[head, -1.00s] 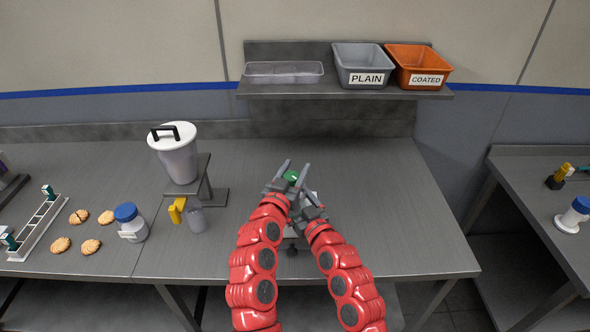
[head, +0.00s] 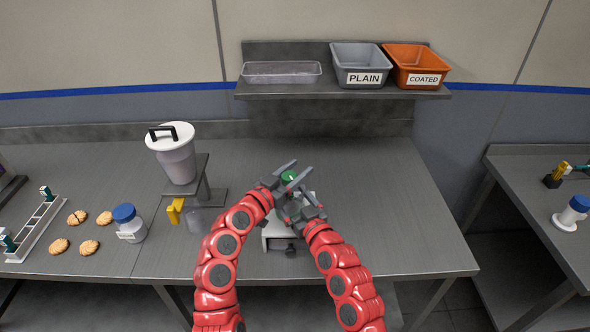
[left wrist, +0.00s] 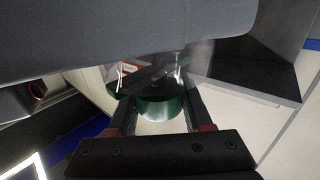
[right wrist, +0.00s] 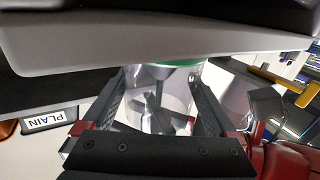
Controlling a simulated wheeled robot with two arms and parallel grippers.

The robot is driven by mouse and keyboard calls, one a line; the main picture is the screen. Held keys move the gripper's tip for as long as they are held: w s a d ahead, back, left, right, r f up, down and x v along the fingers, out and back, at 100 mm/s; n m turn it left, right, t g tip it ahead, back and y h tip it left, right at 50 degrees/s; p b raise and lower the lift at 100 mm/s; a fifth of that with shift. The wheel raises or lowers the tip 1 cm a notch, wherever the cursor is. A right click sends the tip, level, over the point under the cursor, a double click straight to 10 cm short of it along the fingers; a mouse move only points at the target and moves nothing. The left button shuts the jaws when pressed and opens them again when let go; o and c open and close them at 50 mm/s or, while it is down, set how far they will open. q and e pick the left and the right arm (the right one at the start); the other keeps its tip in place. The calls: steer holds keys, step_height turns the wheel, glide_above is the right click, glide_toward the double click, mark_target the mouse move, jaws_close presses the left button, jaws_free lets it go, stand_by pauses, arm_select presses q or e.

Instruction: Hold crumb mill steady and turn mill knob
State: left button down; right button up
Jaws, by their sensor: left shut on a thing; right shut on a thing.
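The crumb mill stands at the front of the table, its pale base (head: 276,232) partly hidden by my arms. Its green knob (head: 289,176) is on top, between the fingers of my left gripper (head: 291,174). The left wrist view shows the green knob (left wrist: 160,108) held between both fingers. My right gripper (head: 296,207) is lower and shut on the mill's clear body. In the right wrist view the clear body (right wrist: 150,105) is between the fingers, with the green part (right wrist: 185,63) above it. A small dark knob (head: 290,249) shows at the front of the base.
A blue-lidded jar (head: 130,224) and several biscuits (head: 89,247) lie farther left. A shelf behind holds the PLAIN bin (head: 358,66) and COATED bin (head: 413,66). Table space right is clear.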

arm_select(q)
steer(key=m+g+h, duration=0.3)
steer(key=shift+s+d, duration=0.15)
steer(key=shift+s, duration=0.05)
steer(key=shift+s+d+f+m+g+h, duration=0.15)
steer(key=shift+m+g+h, duration=0.35)
steer(key=shift+g, duration=0.3)
steer(key=shift+s+d+m+g+h, duration=0.15)
steer(key=shift+m+g+h, duration=0.3)
steer(key=shift+g, duration=0.35)
arm_select(e)
steer(key=shift+r, duration=0.1)
arm_select(q)
steer(key=shift+c, duration=1.5)
jaws_free()
step_height(320, 180, up, 10)
